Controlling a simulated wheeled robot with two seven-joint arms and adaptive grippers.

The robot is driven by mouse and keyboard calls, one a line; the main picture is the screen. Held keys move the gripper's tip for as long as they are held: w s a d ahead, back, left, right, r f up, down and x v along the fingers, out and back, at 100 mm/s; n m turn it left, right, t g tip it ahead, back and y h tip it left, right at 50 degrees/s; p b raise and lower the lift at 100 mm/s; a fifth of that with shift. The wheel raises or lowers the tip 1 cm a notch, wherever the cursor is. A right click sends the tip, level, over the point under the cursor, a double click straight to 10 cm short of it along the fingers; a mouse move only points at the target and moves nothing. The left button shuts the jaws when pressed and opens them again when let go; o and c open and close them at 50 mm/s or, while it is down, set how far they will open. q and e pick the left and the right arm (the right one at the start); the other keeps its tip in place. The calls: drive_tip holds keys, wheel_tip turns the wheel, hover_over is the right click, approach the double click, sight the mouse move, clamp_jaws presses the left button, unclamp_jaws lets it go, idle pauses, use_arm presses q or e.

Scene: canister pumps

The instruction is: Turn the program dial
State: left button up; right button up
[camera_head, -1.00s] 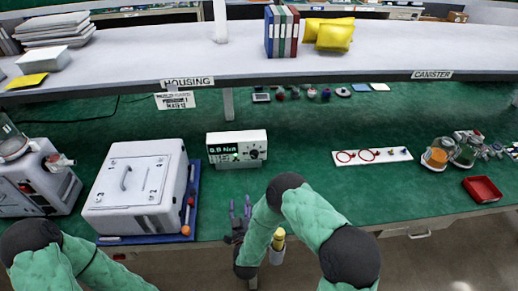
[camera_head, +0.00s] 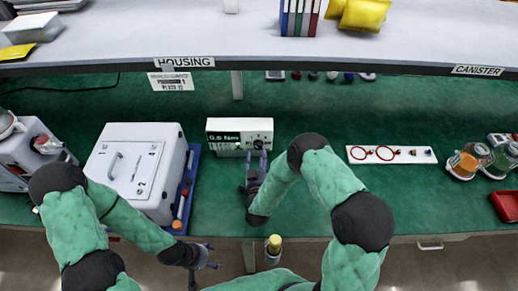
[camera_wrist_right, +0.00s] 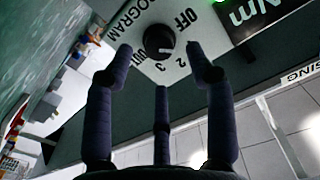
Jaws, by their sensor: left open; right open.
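The program dial (camera_wrist_right: 159,42) is a round black knob on the white front panel of a small box (camera_head: 222,126) with a green display. My right gripper (camera_head: 257,162) is open in front of the box's right part and partly covers the dial. In the wrist view, its fingers (camera_wrist_right: 160,62) are spread below and beside the dial, with no clear contact. My left gripper (camera_head: 206,256) is open and empty, low near the table's front edge.
A white lidded box (camera_head: 137,165) on a blue tray (camera_head: 191,191) stands to the left. A white board with red rings (camera_head: 391,155) lies to the right. A shelf (camera_head: 300,52) overhangs the back.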

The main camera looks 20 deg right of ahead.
sight(258, 148)
drive_tip(key=shift+x, duration=2.15)
drive_tip(key=shift+f, duration=0.1)
clamp_jaws()
